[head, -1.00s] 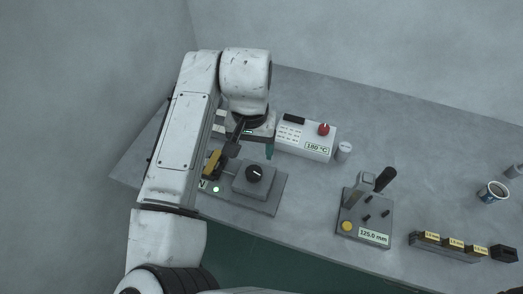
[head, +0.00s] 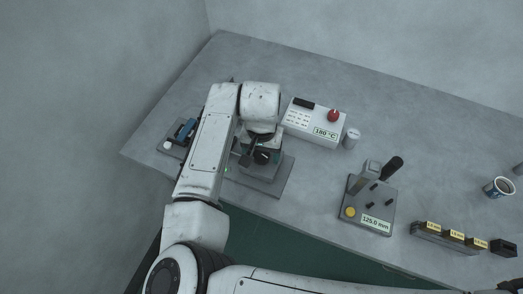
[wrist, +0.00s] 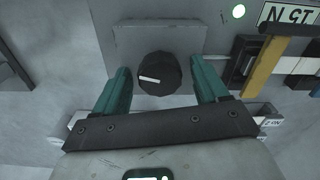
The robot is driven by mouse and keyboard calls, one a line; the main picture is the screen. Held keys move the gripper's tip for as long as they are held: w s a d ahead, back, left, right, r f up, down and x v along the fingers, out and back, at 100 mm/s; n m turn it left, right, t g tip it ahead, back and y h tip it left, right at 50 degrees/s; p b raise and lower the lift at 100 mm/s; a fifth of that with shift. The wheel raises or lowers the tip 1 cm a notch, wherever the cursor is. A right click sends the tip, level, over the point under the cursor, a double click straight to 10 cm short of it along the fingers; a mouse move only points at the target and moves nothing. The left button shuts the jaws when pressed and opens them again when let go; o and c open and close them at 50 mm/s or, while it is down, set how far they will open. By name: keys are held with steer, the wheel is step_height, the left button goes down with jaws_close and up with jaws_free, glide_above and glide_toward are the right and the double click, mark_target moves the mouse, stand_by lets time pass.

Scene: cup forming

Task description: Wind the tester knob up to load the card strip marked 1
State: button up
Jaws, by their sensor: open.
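The tester knob (wrist: 158,74) is black and round with a white pointer line, on a grey block (wrist: 185,42) of the tester. In the wrist view my gripper (wrist: 164,82) is open, with one teal finger on each side of the knob and gaps between. In the head view my gripper (head: 263,150) is over the tester and the knob (head: 262,156) is partly covered by it. The tester's base plate (head: 281,181) shows to the right. I cannot make out a strip marked 1.
A white box reading 180 °C (head: 310,124) with a red knob stands behind right, beside a small grey cylinder (head: 351,138). A grey device reading 125.0 mm (head: 366,209) is further right. Yellow-labelled blocks (head: 445,238) and a cup (head: 497,188) are at far right.

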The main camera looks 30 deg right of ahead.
steer(key=c, duration=1.1)
steer(key=shift+o, duration=0.2)
steer(key=shift+m, duration=0.3)
steer(key=m, duration=0.5)
steer(key=shift+b, duration=0.3)
steer(key=m+b, duration=0.1)
steer(key=m, duration=0.5)
steer(key=o, duration=1.1)
steer(key=shift+c, duration=0.2)
